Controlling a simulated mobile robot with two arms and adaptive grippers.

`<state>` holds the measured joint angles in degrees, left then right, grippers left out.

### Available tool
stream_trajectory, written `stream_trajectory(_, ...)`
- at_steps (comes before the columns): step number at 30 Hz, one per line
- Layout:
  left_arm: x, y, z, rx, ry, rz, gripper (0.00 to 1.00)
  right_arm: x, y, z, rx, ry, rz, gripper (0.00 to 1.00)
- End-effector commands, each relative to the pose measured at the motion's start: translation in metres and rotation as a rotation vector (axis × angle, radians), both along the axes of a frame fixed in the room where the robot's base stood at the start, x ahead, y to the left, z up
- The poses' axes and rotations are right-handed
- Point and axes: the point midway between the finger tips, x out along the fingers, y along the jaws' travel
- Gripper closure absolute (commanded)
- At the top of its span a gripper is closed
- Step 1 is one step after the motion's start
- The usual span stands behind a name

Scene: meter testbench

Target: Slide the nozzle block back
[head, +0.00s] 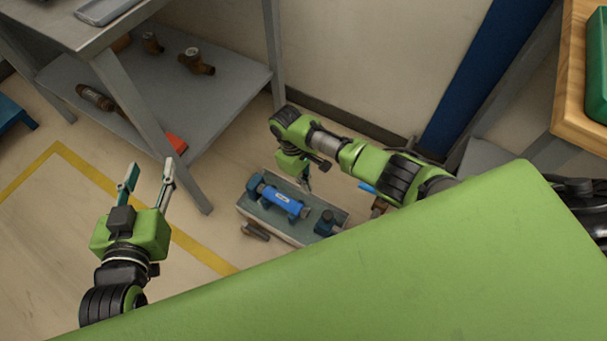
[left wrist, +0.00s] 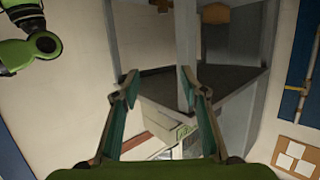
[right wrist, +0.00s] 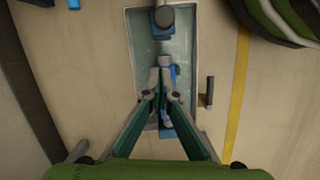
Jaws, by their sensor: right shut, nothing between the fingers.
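A grey tray bench (head: 262,215) stands on the floor, holding a blue cylindrical meter (head: 286,200) between blue supports. A dark blue block with a dark round top, likely the nozzle block (head: 325,222), stands at the tray's right end. In the right wrist view this block (right wrist: 163,30) is at the top, apart from my fingertips. My right gripper (head: 306,185) points down over the tray, shut and empty. In the right wrist view its closed fingers (right wrist: 163,75) partly hide the meter. My left gripper (head: 150,175) is open and empty, away from the tray; its spread fingers show in the left wrist view (left wrist: 158,86).
A grey shelf table (head: 225,85) with brown fittings on its lower shelf stands at upper left. A dark handle-like piece (head: 255,231) sits beside the tray's front. A wooden table (head: 572,100) is at right. Floor between my left gripper and the tray is clear.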

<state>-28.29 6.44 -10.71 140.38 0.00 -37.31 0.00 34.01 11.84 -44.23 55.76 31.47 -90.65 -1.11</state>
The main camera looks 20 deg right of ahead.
Motion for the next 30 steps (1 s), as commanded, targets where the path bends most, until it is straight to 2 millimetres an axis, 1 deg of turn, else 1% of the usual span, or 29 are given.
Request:
stream_trajectory(1,-0.005,0.003,-0.008,0.012,0.051,0.003,0.6,0.002,0.001,0.008,0.001,-0.002,0.0,1.0)
stream_trajectory(6,-0.023,0.011,-0.04,0.05,0.209,0.014,0.6,0.005,0.003,0.023,0.001,-0.002,0.0,1.0)
stream_trajectory(9,-0.032,0.016,-0.053,0.066,0.275,0.019,0.6,0.006,0.003,0.028,0.001,-0.002,0.0,1.0)
stream_trajectory(12,-0.039,0.018,-0.061,0.075,0.319,0.023,0.6,0.007,0.004,0.032,0.0,-0.001,0.0,1.0)
stream_trajectory(18,-0.044,0.02,-0.067,0.082,0.349,0.024,0.6,0.007,0.004,0.034,0.0,0.0,0.0,1.0)
stream_trajectory(30,-0.043,0.02,-0.067,0.082,0.348,0.025,0.6,0.008,0.004,0.034,0.0,-0.001,0.0,1.0)
